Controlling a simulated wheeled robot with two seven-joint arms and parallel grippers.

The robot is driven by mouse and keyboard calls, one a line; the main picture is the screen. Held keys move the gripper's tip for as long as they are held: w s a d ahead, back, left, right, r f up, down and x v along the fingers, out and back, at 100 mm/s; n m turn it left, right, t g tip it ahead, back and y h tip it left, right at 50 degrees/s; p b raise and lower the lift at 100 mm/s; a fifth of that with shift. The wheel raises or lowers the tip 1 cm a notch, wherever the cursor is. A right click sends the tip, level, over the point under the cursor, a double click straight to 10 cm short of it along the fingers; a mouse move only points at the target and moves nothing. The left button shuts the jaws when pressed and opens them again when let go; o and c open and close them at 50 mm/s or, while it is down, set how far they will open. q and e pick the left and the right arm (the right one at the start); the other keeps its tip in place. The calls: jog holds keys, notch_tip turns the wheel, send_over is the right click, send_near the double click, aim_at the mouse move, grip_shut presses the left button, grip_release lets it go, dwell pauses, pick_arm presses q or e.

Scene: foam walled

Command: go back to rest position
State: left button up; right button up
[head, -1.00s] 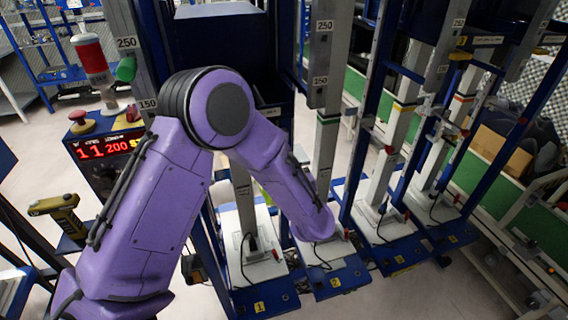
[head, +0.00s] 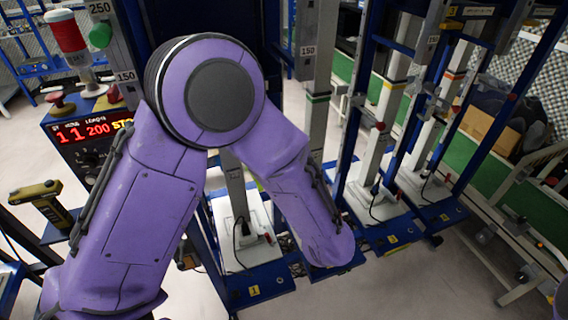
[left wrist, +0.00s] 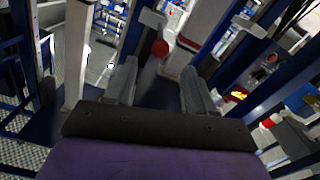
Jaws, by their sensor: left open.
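My purple left arm fills the middle of the head view, with its elbow raised and its forearm reaching down to the right. Its gripper is hidden there behind the forearm. In the left wrist view my left gripper (left wrist: 160,85) shows two grey fingers spread apart, with nothing between their tips. A red round knob (left wrist: 160,47) shows beyond the fingers. My right gripper is not in view; only a small purple patch shows at the lower right edge of the head view.
Blue-framed test stands with white bases (head: 240,232) stand in a row from centre to right. A control box with a red display (head: 90,131) and a red-white lamp (head: 66,35) stand at left. A yellow-black tool (head: 40,195) lies nearby.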

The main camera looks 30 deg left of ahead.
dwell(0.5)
pick_arm(q)
notch_tip(320, 180, down, 10)
jog(key=w+d+m+t+h, duration=0.1)
jog(key=d+m+t+h, duration=0.15)
jog(key=h, duration=0.45)
jog(key=s+a+f+m+g+h, duration=0.3)
jog(key=s+f+g, duration=0.3)
jog(key=f, duration=0.6)
jog(key=s+a+f+g, duration=0.2)
jog(key=s+f, duration=0.4)
jog(key=s, duration=0.5)
jog(key=s+a+f+g, duration=0.3)
jog(key=s+f, duration=0.3)
jog(key=s, duration=0.4)
jog(key=shift+s+a+f+b, duration=0.3)
jog(key=shift+s+a+b, duration=0.1)
jog(key=shift+a, duration=0.4)
jog(key=shift+m, duration=0.25)
